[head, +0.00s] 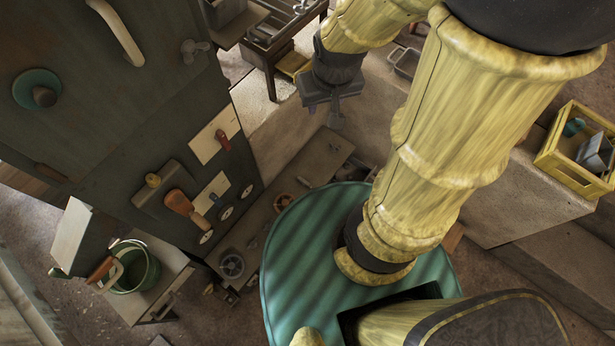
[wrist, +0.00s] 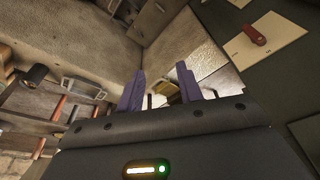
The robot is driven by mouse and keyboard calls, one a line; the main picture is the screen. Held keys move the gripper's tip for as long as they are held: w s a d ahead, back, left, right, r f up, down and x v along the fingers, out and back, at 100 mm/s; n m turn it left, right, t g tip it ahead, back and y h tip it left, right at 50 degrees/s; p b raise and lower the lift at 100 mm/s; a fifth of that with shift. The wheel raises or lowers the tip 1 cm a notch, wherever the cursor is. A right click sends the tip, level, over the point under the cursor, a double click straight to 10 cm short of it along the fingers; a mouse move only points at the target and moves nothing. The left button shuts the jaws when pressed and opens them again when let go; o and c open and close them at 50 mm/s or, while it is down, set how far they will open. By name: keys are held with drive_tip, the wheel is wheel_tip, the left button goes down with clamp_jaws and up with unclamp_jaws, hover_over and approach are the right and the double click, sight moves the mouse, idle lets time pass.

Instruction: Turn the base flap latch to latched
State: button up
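A red latch handle (head: 222,140) sits on a cream plate (head: 205,148) on the dark cabinet front. What looks like the same red handle (wrist: 256,36) and plate (wrist: 268,42) show at the upper right in the wrist view. Other handles are on the cabinet, among them a larger orange-brown lever (head: 184,207); no label shows which one is the base flap latch. My gripper (head: 335,118) is in the air to the right of the cabinet, apart from the handles. In the wrist view its two fingers (wrist: 160,88) stand apart with nothing held between them.
The dark cabinet (head: 110,110) fills the left. A low panel with fan-like parts (head: 232,264) lies at its foot. A green bucket (head: 135,268) stands at lower left, a yellow crate (head: 577,150) at right. A workbench (head: 270,45) is behind my gripper.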

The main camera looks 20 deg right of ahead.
drive_tip(key=shift+o, duration=0.4)
drive_tip(key=shift+s, duration=0.1)
drive_tip(key=o, duration=0.4)
drive_tip(key=shift+f, duration=0.15)
drive_tip(key=o, duration=0.8)
drive_tip(key=shift+m, duration=0.4)
drive_tip(key=b+x, duration=0.4)
drive_tip(key=x, duration=0.1)
drive_tip(key=shift+w, duration=0.25)
drive_tip(key=m+g+b, duration=0.3)
drive_tip(key=m+b, duration=0.7)
drive_tip(key=b, duration=2.6)
hover_over(304, 181)
wheel_tip(304, 181, down, 53)
drive_tip(key=shift+s, duration=0.1)
wheel_tip(304, 181, down, 18)
drive_tip(key=b, duration=0.7)
drive_tip(key=shift+b, duration=0.4)
drive_tip(key=shift+r, duration=0.25)
